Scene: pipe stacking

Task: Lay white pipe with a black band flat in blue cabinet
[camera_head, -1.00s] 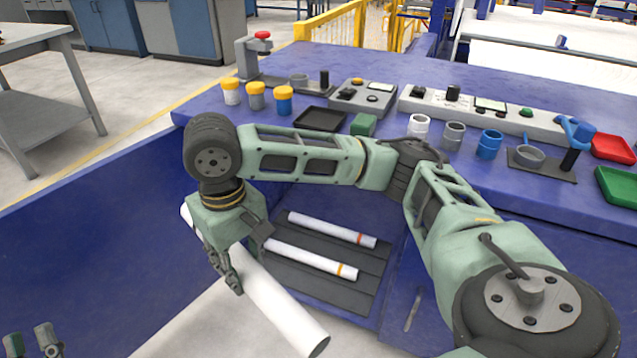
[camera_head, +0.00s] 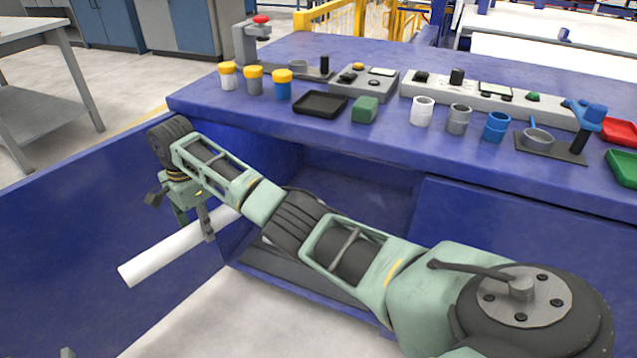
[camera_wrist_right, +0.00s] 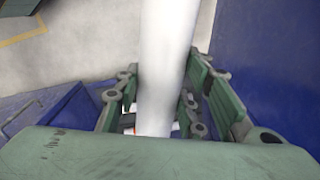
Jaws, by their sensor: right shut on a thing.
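My right gripper (camera_head: 192,215) is shut on a plain white pipe (camera_head: 160,257), holding it tilted in front of the blue cabinet's open left door. The pipe's near end points down-left; its far end reaches toward the cabinet opening behind my arm. In the right wrist view the pipe (camera_wrist_right: 168,50) runs between the fingers (camera_wrist_right: 160,98); no black band shows. The blue cabinet (camera_head: 365,190) is open, its dark ribbed shelf (camera_head: 290,268) partly hidden by my right arm. A tiny tip of my left gripper (camera_head: 67,352) shows at the bottom left edge.
The open blue door (camera_head: 75,235) stands at the left. The blue tabletop (camera_head: 420,150) above holds yellow-capped jars (camera_head: 253,78), a black tray (camera_head: 320,103), a green block (camera_head: 365,109) and cups (camera_head: 422,110).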

